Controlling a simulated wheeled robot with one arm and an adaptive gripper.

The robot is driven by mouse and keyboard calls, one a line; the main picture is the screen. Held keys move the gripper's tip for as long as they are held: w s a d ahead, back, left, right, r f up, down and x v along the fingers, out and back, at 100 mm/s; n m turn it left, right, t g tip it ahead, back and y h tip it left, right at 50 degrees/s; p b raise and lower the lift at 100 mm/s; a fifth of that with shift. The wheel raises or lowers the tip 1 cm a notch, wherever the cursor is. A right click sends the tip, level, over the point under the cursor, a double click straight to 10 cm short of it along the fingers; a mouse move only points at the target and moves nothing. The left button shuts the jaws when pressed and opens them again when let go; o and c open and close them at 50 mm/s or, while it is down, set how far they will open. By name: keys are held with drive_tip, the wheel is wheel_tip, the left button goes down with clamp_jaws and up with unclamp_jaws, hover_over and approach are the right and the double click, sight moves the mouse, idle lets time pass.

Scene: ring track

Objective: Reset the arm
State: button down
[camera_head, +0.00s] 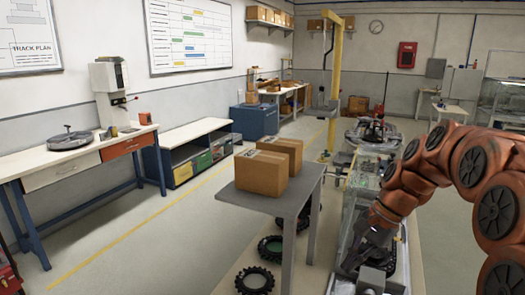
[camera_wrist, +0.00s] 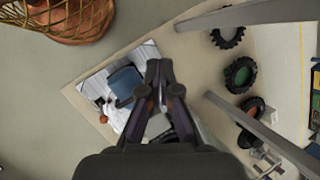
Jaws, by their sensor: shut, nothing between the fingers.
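My orange arm (camera_head: 470,165) reaches in from the right in the head view. My gripper (camera_head: 352,262) hangs low at its end, pointing down over a pale board on the floor. In the wrist view my gripper (camera_wrist: 158,75) is in the middle, with its dark fingers together and nothing held between them. A blue-grey block (camera_wrist: 126,82) and a white sheet with pictures lie below and left of the fingers. Part of what lies under the gripper is hidden by it.
A grey table (camera_head: 305,190) with two cardboard boxes (camera_head: 262,173) stands left of my gripper. Several tyres (camera_head: 255,280) lie beneath and beside it. Table legs (camera_wrist: 250,12) cross the wrist view at the right. The aisle at left is clear floor.

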drive_tip(key=s+f+n+h, duration=0.1)
drive_tip(key=s+f+n, duration=0.1)
drive_tip(key=s, duration=0.7)
drive_tip(key=s+a+f+n+h, duration=0.1)
drive_tip(key=s+f+n+h, duration=0.1)
drive_tip(key=s, duration=0.8)
drive_tip(key=s+f+n+g+h, duration=0.1)
drive_tip(key=s+f+n+h, duration=0.1)
drive_tip(key=s+n, duration=0.3)
drive_tip(key=s+f, duration=0.1)
drive_tip(key=s, duration=0.3)
drive_tip(key=shift+s+a+f+n, duration=0.2)
drive_tip(key=shift+a+n, duration=0.1)
drive_tip(key=shift+n, duration=0.1)
drive_tip(key=shift+a, duration=0.1)
